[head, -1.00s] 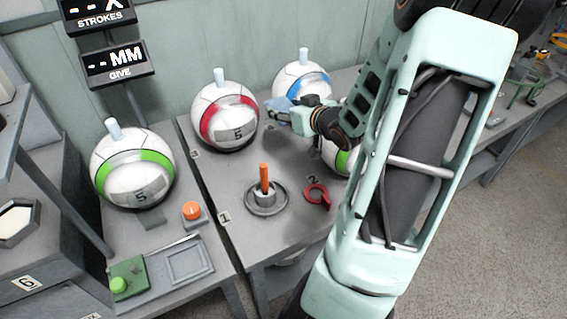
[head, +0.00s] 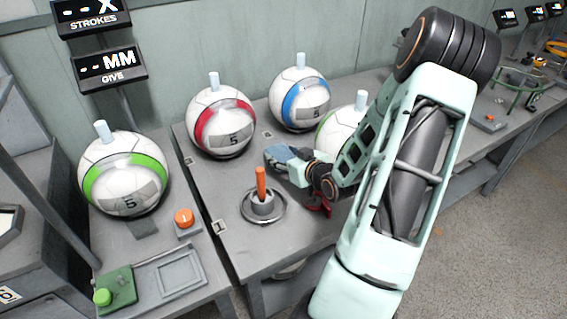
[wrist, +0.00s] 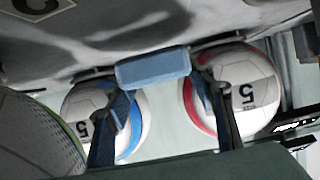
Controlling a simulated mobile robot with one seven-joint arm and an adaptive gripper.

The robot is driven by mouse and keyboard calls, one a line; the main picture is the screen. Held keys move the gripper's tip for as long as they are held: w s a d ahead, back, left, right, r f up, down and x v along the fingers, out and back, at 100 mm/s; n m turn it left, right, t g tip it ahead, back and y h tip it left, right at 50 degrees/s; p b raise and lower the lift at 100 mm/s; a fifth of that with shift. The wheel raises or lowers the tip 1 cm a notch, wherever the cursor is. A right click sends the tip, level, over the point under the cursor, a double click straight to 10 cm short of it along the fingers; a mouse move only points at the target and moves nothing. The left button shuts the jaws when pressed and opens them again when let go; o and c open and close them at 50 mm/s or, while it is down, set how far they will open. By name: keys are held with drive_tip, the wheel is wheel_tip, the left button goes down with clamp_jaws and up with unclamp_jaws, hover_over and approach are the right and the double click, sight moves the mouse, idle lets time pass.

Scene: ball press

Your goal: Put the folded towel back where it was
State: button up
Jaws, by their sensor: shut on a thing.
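The folded towel is blue. In the wrist view the towel (wrist: 153,67) is held between the two fingers of my gripper (wrist: 160,85), which is shut on it.
The bench (head: 230,180) holds a red-banded ball (head: 221,122), a blue-banded ball (head: 299,99), a green-banded ball (head: 345,130) partly behind my arm, and an orange peg (head: 261,183) on a round base. A red ring (head: 318,206) lies beneath my wrist. Another green-banded ball (head: 125,172) stands at left.

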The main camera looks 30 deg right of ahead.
drive_tip(key=shift+f, duration=1.25)
drive_tip(key=shift+f+b, duration=0.15)
drive_tip(key=shift+b, duration=0.2)
drive_tip(key=o, duration=1.1)
drive_tip(key=shift+r+p, duration=0.3)
drive_tip(key=s, duration=1.2)
drive_tip(key=shift+s+a+r+p, duration=0.1)
drive_tip(key=shift+s+a+p, duration=0.2)
drive_tip(key=shift+s+a, duration=0.1)
drive_tip(key=shift+s, duration=0.15)
